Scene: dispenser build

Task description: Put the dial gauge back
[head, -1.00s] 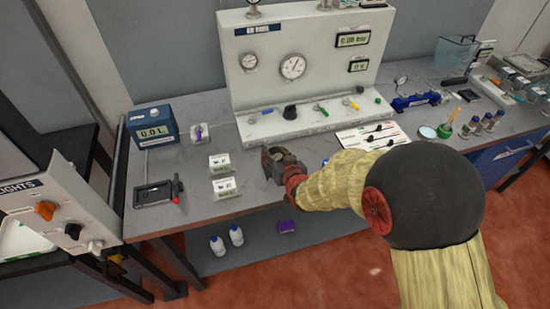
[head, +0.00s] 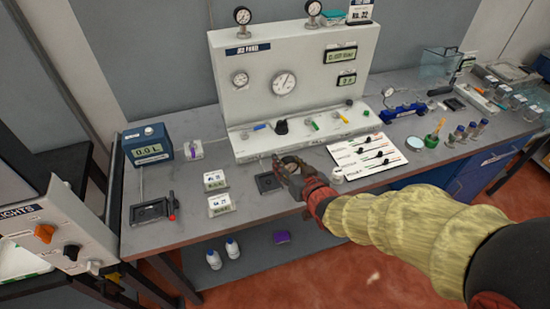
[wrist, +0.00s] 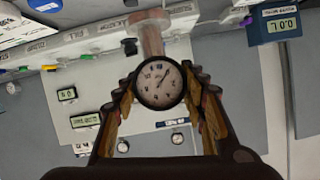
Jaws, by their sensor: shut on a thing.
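The dial gauge (wrist: 158,84) has a round white face, a dark rim and a pale stem pointing up in the wrist view. My gripper (wrist: 160,95) is shut on it, with one finger on each side of the rim. In the head view my gripper (head: 287,166) is over the front part of the bench, with the gauge (head: 291,162) between its fingers. A dark square tray (head: 266,184) lies on the bench just left of the gripper, partly hidden by it. I cannot tell the gap between gauge and bench.
The white panel (head: 225,75) with dials and coloured valve handles stands behind. Two small label stands (head: 219,204) are left of the gripper. A white card (head: 372,168) with dark tools lies to its right. A blue box (head: 148,147) stands at the left.

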